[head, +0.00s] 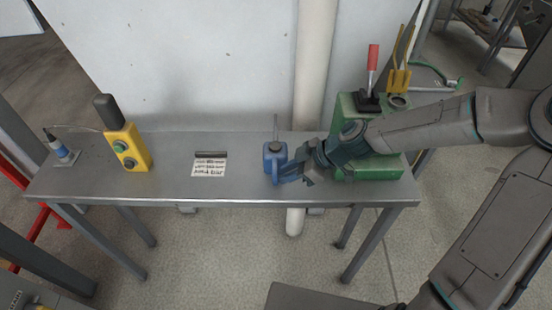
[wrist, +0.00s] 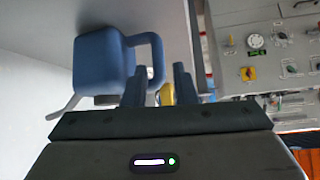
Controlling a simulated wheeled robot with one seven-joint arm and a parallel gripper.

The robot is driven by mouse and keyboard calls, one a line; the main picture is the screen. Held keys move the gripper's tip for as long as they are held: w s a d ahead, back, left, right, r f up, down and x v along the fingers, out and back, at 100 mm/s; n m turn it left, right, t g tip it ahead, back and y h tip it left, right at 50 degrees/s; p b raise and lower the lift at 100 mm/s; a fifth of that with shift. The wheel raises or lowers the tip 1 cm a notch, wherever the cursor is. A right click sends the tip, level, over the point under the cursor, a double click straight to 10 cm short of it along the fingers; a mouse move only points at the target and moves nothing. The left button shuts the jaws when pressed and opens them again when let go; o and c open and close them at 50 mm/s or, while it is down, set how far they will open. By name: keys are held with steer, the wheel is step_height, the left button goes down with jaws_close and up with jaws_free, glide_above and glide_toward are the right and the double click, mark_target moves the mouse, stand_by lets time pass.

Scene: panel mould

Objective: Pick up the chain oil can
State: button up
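The chain oil can is a small blue can (head: 273,160) with a thin grey spout, standing upright near the front of the metal bench. In the wrist view the blue can (wrist: 102,62) fills the upper left, with its loop handle toward the fingers. My gripper (head: 290,173) is just right of the can, at its handle side. In the wrist view my gripper's (wrist: 158,85) two fingers are apart, and part of the handle (wrist: 157,55) shows between their tips. I cannot tell whether either finger touches it.
A green machine (head: 375,167) with a red-handled lever stands close right of my gripper. A white pipe (head: 314,60) rises behind.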

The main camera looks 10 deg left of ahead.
mark_target(276, 178)
steer(key=shift+p+x, duration=0.65)
steer(key=shift+x, duration=1.95)
steer(key=shift+w, duration=0.1)
jaws_close()
